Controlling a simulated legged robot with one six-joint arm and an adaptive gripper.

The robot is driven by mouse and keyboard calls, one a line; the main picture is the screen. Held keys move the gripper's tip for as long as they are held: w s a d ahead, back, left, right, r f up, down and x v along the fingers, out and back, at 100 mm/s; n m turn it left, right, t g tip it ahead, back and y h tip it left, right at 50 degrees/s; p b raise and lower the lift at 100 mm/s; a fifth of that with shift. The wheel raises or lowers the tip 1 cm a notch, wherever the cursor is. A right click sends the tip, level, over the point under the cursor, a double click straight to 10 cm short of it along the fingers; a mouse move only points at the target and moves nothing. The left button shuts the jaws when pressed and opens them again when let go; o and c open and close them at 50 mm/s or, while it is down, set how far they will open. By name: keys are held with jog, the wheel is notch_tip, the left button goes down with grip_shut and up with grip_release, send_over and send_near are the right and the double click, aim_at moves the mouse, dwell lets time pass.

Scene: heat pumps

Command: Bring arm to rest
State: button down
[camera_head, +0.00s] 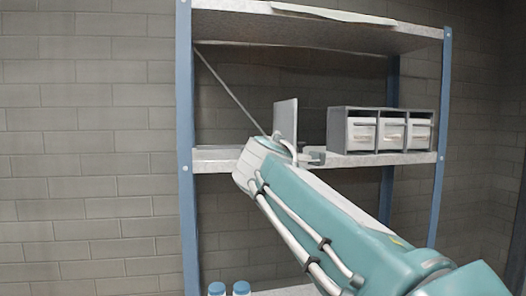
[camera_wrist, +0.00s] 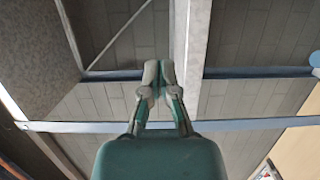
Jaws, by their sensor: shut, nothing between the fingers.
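My arm (camera_head: 330,215) is teal and white and reaches from the lower right up toward the left in the head view, in front of a metal shelf. Its far end is by the middle shelf board; the gripper itself cannot be made out there. In the wrist view my gripper (camera_wrist: 159,73) shows with both fingertips together and nothing between them. Behind the fingers are shelf boards and blue posts, seen at a turned angle.
The shelf unit (camera_head: 188,195) has blue posts and grey boards. A drawer box (camera_head: 378,130) with three drawers sits on the middle board. Two blue-capped bottles (camera_head: 229,289) show at the bottom. A brick wall (camera_head: 85,150) stands behind; the space left of the shelf looks clear.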

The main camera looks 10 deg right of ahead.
jog(key=s+d+f+m+g, duration=0.2)
jog(key=s+d+f+m, duration=0.1)
jog(key=s+d+f, duration=0.15)
jog(key=s+a+f+m+g+y, duration=0.1)
jog(key=s+f+m+g, duration=0.4)
jog(key=s+f, duration=0.7)
jog(key=s+a+f+m+g+y, duration=0.1)
jog(key=s+f+m+g+y, duration=0.2)
jog(key=s+f+m, duration=0.4)
jog(key=s+f+g, duration=0.1)
jog(key=s+f, duration=0.2)
jog(key=f, duration=0.4)
jog(key=s+f, duration=0.3)
jog(key=f, duration=0.3)
jog(key=shift+s+a+f+g+y, duration=0.15)
jog(key=shift+a+f+g+y, duration=0.15)
jog(key=shift+a+f+g, duration=0.1)
jog(key=shift+d, duration=0.15)
